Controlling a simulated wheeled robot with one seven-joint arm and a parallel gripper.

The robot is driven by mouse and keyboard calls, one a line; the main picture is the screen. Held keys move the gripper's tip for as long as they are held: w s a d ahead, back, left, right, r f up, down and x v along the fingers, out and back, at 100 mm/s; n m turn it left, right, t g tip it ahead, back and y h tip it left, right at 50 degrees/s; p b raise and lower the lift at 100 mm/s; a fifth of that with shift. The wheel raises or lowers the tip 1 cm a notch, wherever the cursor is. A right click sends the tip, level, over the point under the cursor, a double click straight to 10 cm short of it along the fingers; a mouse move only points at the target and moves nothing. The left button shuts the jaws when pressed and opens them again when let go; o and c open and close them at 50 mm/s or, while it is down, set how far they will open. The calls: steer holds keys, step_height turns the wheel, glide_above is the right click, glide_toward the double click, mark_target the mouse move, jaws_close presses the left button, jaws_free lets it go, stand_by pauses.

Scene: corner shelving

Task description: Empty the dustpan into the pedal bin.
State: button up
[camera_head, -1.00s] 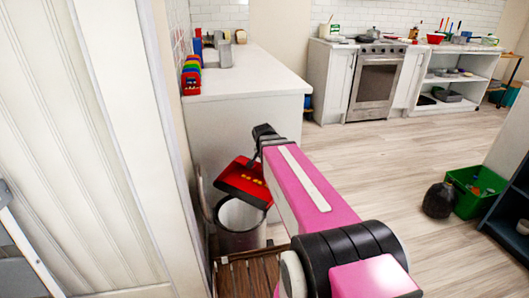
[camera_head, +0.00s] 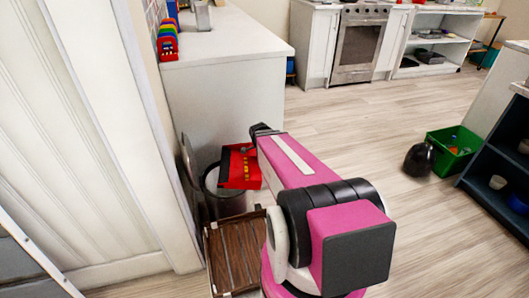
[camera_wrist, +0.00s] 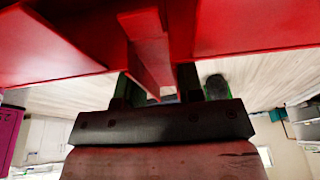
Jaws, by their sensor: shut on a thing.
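The red dustpan (camera_head: 240,166) hangs tilted over the right part of the pedal bin's mouth, with several small yellow-orange bits on its face. The grey pedal bin (camera_head: 226,206) stands on the floor by the counter end, its lid (camera_head: 188,158) raised at the left. My gripper (camera_head: 259,134) is at the dustpan's upper right. In the wrist view my gripper (camera_wrist: 157,92) is shut on the dustpan's handle, and the red dustpan (camera_wrist: 245,22) fills the top.
A brown slatted crate (camera_head: 232,255) stands in front of the bin. The white counter (camera_head: 225,95) is behind it and a panelled door (camera_head: 80,150) is at left. A black bag (camera_head: 419,160) and green box (camera_head: 455,148) lie at right. The middle floor is clear.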

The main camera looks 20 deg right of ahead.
mark_target(253, 150)
step_height(253, 150, down, 4)
steer(key=s+d+m, duration=0.1)
steer(key=s+m, duration=0.1)
steer(key=m, duration=0.1)
steer(key=shift+w+a+r+g+h, duration=0.35)
steer(key=shift+r+g+h, duration=0.25)
steer(key=shift+r, duration=0.35)
steer(key=shift+w+a+r+g+h, duration=0.2)
steer(key=shift+a+r+g+h, duration=0.25)
steer(key=shift+r+h, duration=0.35)
steer(key=shift+w+a+r+g+h, duration=0.35)
steer(key=shift+r+g+h, duration=0.2)
steer(key=shift+r, duration=0.5)
steer(key=w+a+r+h, duration=0.1)
steer(key=w+a+r+g+h, duration=0.1)
steer(key=a+r, duration=0.1)
steer(key=a+r+g+h, duration=0.1)
steer(key=a+h, duration=0.1)
steer(key=shift+w+a+r, duration=0.2)
steer(key=shift+w+r, duration=0.2)
steer(key=shift+r, duration=0.15)
stand_by(0.5)
